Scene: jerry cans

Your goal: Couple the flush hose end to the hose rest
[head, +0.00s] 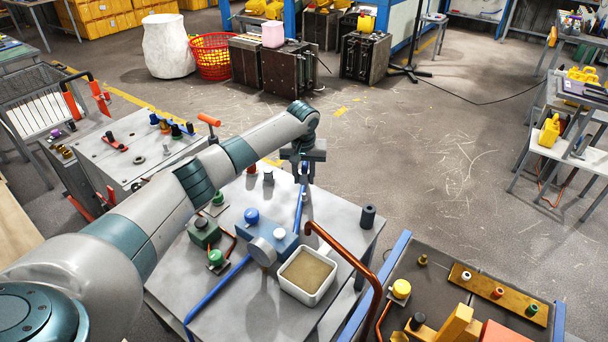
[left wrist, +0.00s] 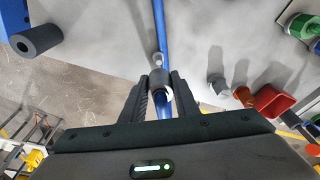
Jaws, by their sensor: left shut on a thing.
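My left gripper (head: 303,182) reaches over the grey table (head: 335,215) near its far edge. In the left wrist view its two dark fingers (left wrist: 160,92) are shut on the flush hose end (left wrist: 157,79), a dark collar with a pale ring. The blue hose (left wrist: 158,22) shows above and below the collar; in the head view its upper part (head: 299,208) runs from the gripper toward a blue valve block (head: 284,243). I cannot tell which fitting is the hose rest, nor whether the hose end touches one. My right gripper is out of view.
A white tray (head: 288,287) and a bent copper pipe (head: 345,252) are at the front right. A dark cylinder (head: 368,217) stands at the right edge. Green valve blocks (head: 203,232) stand left. Small grey posts (head: 268,178) stand near the gripper.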

